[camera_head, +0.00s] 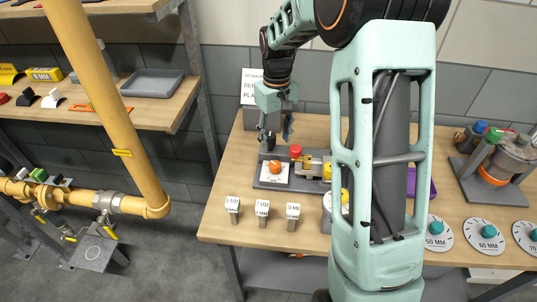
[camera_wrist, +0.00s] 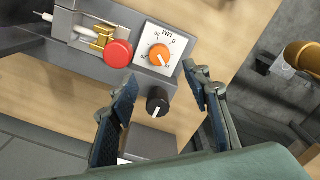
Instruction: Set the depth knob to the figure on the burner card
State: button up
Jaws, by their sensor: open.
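An orange knob (camera_wrist: 159,55) sits on a white dial plate (camera_wrist: 175,42) marked "MM" on a grey fixture; it also shows in the head view (camera_head: 275,167). Its pointer seems to aim toward the plate's lower right in the wrist view, but the figure there is too small to read surely. A black knob (camera_wrist: 157,102) with a white mark stands beside the plate. My gripper (camera_wrist: 163,79) is open and empty, its fingers either side of the black knob in the picture; contact cannot be told. A white card (camera_head: 251,88) stands behind, partly hidden, its figure unreadable.
A red button (camera_wrist: 118,53) and a brass part (camera_wrist: 101,38) sit beside the dial. Several labelled MM blocks (camera_head: 262,209) stand in front. Labelled discs (camera_head: 438,233) and a burner-like unit (camera_head: 495,160) are at right. A yellow pipe (camera_head: 105,90) rises at left.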

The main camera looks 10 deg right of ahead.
aim_at(275, 164)
notch_tip(275, 164, down, 10)
jog(key=shift+f+p, duration=0.2)
jog(key=shift+p, duration=0.35)
jog(key=shift+c, duration=0.2)
jog(key=c, duration=1.1)
jog(key=n+b, duration=0.1)
jog(key=n, duration=0.3)
jog(key=shift+r+n, duration=0.1)
jog(key=shift+n, duration=2.7)
